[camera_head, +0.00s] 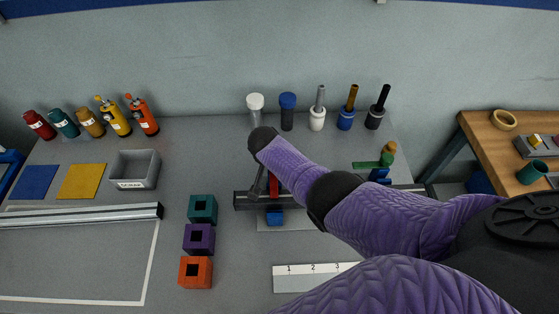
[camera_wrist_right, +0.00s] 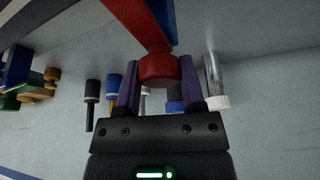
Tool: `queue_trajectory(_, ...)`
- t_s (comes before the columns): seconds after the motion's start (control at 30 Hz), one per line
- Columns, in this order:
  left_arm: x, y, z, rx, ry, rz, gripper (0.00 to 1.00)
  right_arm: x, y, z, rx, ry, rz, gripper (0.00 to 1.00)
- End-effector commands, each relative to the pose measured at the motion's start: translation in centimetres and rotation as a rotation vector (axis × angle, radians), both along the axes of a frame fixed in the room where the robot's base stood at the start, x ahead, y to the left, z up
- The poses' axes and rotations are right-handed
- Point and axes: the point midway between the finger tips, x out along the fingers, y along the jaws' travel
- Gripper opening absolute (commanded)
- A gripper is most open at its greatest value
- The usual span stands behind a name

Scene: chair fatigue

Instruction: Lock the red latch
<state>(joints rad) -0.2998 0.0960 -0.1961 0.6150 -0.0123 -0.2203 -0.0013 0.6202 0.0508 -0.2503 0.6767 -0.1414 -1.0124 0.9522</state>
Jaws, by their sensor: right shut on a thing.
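The red latch (camera_head: 273,186) shows as a narrow red bar above a blue block (camera_head: 275,216), on a dark rail fixture (camera_head: 240,200) at the middle of the bench. In the right wrist view, the latch's round red knob (camera_wrist_right: 158,69) sits between the two purple fingers of my right gripper (camera_wrist_right: 158,80), which is shut on it. My left gripper is not in view.
Teal (camera_head: 203,208), purple (camera_head: 199,239) and orange (camera_head: 196,272) blocks stand left of the fixture. A grey bin (camera_head: 135,170) and several bottles are at the back left. Upright tools line the back. A numbered strip (camera_head: 300,276) lies in front. A wooden table (camera_head: 490,135) is at right.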

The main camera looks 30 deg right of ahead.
Motion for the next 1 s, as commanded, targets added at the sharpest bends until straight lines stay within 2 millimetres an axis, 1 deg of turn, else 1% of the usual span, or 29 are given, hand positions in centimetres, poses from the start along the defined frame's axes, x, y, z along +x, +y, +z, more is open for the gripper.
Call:
queue_trajectory(0.43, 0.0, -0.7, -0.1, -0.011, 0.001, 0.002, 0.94, 0.2, 0.1, 0.1, 0.0, -0.003, -0.007, 0.0)
queue_trajectory(0.47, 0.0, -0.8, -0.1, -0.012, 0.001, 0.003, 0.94, 0.2, 0.1, 0.1, 0.0, -0.003, -0.007, 0.53)
queue_trajectory(0.5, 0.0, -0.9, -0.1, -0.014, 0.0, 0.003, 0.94, 0.2, 0.1, 0.1, 0.0, -0.003, -0.007, 0.62)
queue_trajectory(0.57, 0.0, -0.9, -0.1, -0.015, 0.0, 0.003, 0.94, 0.1, 0.1, 0.1, 0.0, -0.002, -0.006, 0.74)
queue_trajectory(0.6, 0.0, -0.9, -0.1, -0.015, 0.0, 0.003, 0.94, 0.1, 0.1, 0.1, 0.0, -0.002, -0.006, 0.83)
queue_trajectory(0.63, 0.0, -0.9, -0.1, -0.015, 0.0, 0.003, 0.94, 0.1, 0.1, 0.1, 0.0, -0.002, -0.006, 0.86)
queue_trajectory(0.87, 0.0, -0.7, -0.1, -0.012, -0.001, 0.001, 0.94, 0.1, 0.1, 0.1, -0.001, -0.001, -0.005, 0.86)
queue_trajectory(0.93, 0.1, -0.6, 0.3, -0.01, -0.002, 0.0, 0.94, 0.0, 0.2, 0.5, 0.0, -0.001, -0.005, 0.86)
queue_trajectory(1.0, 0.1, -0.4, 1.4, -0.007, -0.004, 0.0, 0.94, -0.2, 0.4, 1.6, 0.0, -0.003, -0.004, 0.86)
